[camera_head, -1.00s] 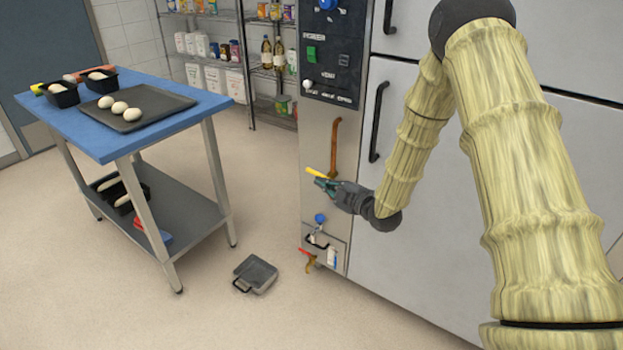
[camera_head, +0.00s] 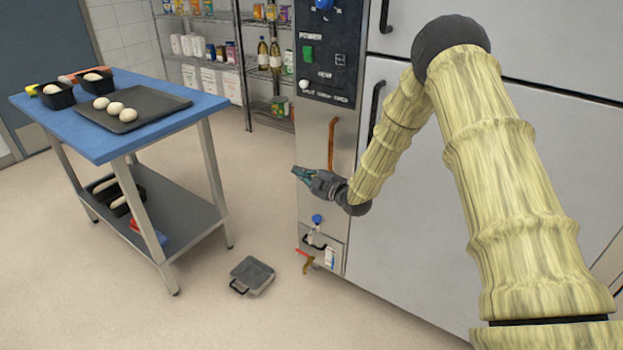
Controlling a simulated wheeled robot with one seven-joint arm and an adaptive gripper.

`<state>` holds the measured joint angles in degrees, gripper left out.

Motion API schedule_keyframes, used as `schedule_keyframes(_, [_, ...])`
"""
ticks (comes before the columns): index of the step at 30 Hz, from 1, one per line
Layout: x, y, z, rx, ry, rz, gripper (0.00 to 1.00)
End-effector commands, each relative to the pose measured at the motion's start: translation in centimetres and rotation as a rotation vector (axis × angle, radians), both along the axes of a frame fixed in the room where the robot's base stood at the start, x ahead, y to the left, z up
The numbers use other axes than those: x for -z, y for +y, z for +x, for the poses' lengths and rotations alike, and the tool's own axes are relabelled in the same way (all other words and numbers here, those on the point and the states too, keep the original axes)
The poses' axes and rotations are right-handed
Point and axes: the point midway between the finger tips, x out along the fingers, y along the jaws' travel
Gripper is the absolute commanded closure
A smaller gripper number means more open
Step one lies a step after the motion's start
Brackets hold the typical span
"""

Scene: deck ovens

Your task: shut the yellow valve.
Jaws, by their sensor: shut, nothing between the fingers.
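The yellow valve handle does not show now; my gripper and wrist cover the place at the lower end of the copper pipe (camera_head: 332,145) where it was seen earlier. I cannot tell which way the handle points. The pipe runs upright on the steel front panel of the oven. My gripper (camera_head: 298,172) is shut with nothing in it, its dark green fingertips pointing left at the panel's left edge. Whether it touches the handle cannot be seen.
Below are a blue knob (camera_head: 317,219) and a red-handled tap (camera_head: 305,255). A control panel (camera_head: 328,60) is above. A grey metal box (camera_head: 253,275) lies on the floor. A blue-topped table (camera_head: 70,130) with dough trays stands left, with free floor between.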

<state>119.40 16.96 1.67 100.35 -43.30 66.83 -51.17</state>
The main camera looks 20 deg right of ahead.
Motion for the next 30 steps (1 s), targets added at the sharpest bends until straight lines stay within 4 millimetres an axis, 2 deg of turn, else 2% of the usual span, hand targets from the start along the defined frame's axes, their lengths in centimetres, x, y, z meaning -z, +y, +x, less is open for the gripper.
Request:
schedule_keyframes(1, [0.7, -1.0, 0.3, 0.006, 0.003, -0.001, 1.0])
schedule_keyframes(3, [1.2, -1.5, 0.8, 0.006, 0.003, -0.001, 1.0])
schedule_keyframes(9, [1.9, -2.4, 1.6, 0.004, 0.003, -0.001, 1.0])
schedule_keyframes(30, [2.5, -2.8, 2.1, 0.002, 0.057, -0.045, 1.0])
